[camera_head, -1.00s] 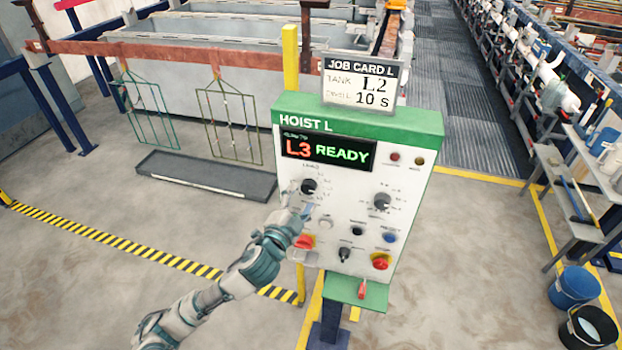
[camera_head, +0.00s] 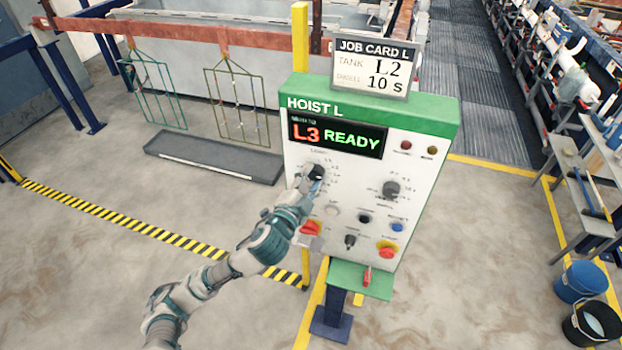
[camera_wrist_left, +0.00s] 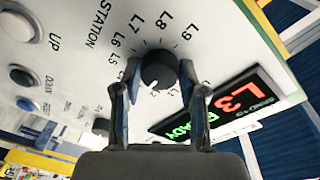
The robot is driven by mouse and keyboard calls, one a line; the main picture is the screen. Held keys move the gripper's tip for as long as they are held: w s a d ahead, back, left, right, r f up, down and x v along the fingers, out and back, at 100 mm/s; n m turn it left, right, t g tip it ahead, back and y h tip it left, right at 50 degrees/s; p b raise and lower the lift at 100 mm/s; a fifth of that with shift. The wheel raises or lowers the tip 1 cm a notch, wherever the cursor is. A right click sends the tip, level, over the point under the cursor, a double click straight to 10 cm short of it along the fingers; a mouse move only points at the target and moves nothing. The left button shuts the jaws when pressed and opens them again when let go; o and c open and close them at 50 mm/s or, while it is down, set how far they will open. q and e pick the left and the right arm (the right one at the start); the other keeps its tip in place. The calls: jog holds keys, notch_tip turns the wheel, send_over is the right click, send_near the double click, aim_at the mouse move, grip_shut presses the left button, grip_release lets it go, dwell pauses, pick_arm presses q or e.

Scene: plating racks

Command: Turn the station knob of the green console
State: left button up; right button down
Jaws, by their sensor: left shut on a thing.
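The console (camera_head: 345,230) has a white face and a green top, labelled HOIST L. Its display (camera_head: 337,137) reads L3 READY. The black station knob (camera_head: 316,171) is at the upper left of the face; in the left wrist view the knob (camera_wrist_left: 159,68) sits inside a dial of L labels, under the word STATION. My left gripper (camera_head: 312,183) is at this knob, and in the left wrist view its fingers (camera_wrist_left: 157,84) are shut on the knob's two sides. The fingers hide part of the dial. My right gripper is not in view.
A job card (camera_head: 371,70) on top reads TANK L2, 10 S. A second black knob (camera_head: 391,189), red buttons and small switches share the face. A dark tray (camera_head: 213,160) and hanging racks (camera_head: 236,105) are behind left. Buckets (camera_head: 580,282) stand at the right.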

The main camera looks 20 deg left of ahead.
pick_arm(q)
jog(key=shift+f+n, duration=0.1)
jog(key=shift+n, duration=0.2)
jog(key=n+p, duration=0.1)
jog(key=n, duration=0.2)
jog(key=shift+d+f+n, duration=0.1)
jog(key=shift+n, duration=0.2)
jog(key=n+p, duration=0.1)
jog(key=n, duration=0.4)
jog(key=shift+d+t, duration=0.1)
jog(key=shift+t, duration=0.3)
jog(key=n+y+p, duration=0.1)
jog(key=n+p, duration=0.1)
jog(key=n, duration=0.2)
jog(key=shift+d+n+t+p, duration=0.1)
jog(key=shift+n+t+p, duration=0.2)
jog(key=shift+n+p, duration=0.1)
jog(key=shift+d+n+y+p, duration=0.1)
jog(key=shift+n+y+p, duration=0.4)
jog(key=shift+n+p, duration=1.4)
jog(key=shift+n+b, duration=0.55)
jog(key=shift+n, duration=0.25)
jog(key=o, duration=1.2)
jog(key=shift+w, duration=0.1)
jog(key=shift+c, duration=0.2)
